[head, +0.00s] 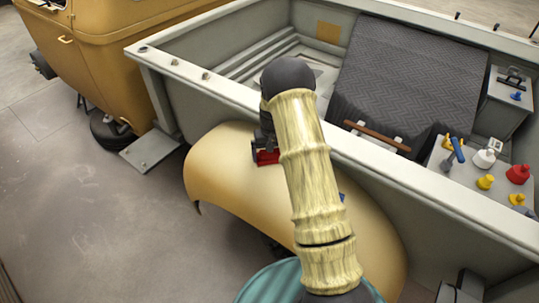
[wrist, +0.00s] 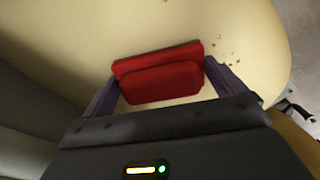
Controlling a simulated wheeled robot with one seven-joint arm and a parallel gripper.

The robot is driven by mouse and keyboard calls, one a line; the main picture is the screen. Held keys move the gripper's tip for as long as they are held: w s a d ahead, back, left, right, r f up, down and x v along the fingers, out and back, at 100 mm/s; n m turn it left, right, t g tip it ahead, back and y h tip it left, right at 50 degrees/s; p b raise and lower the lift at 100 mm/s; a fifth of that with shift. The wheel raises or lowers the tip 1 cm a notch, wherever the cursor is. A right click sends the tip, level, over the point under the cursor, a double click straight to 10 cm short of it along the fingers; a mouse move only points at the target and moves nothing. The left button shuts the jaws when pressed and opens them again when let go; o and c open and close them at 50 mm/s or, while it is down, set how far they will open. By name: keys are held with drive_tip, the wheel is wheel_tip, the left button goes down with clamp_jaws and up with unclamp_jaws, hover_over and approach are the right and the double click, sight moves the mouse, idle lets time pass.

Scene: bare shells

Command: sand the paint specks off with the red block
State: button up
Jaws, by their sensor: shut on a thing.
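The red block (wrist: 160,82) is held between the two fingers of my gripper (wrist: 160,90) in the wrist view. In the head view the red block (head: 267,157) shows partly beside my arm, over the yellow fender (head: 220,170). The block is at the fender's surface; whether it touches cannot be told. Several small dark paint specks (wrist: 236,50) lie on the cream-yellow surface, right of and beyond the block in the wrist view. My arm hides part of the fender and most of the gripper in the head view.
A grey truck bed (head: 420,185) with a raised wall stands behind the fender. It holds a dark quilted pad (head: 410,75) and a small table (head: 470,183) with colored bottles. A yellow vehicle (head: 110,50) stands at the left. The floor at lower left is clear.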

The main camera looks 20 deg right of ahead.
sight(259, 160)
drive_tip(key=shift+w+d+r+t, duration=0.15)
drive_tip(key=shift+w+d+r, duration=0.2)
drive_tip(key=shift+d, duration=0.2)
drive_tip(key=shift+w+d+r+t, duration=0.15)
drive_tip(key=shift+w+d+r, duration=0.15)
drive_tip(key=shift+d, duration=0.2)
drive_tip(key=shift+w+a+r, duration=0.3)
drive_tip(key=shift+w+a, duration=0.3)
drive_tip(key=shift+w, duration=0.05)
drive_tip(key=shift+s+a+f, duration=0.1)
drive_tip(key=shift+a+f, duration=0.2)
drive_tip(key=shift+a, duration=0.3)
drive_tip(key=shift+s+a+f, duration=0.1)
drive_tip(key=shift+a+f, duration=0.15)
drive_tip(key=shift+a, duration=0.3)
drive_tip(key=shift+s+a, duration=0.1)
drive_tip(key=shift+s, duration=0.05)
drive_tip(key=shift+s+a+f, duration=0.1)
drive_tip(key=shift+s+a+f, duration=0.1)
drive_tip(key=shift+a, duration=0.05)
drive_tip(key=shift+s+a+f, duration=0.1)
drive_tip(key=shift+s+a, duration=0.8)
drive_tip(key=shift+a, duration=0.3)
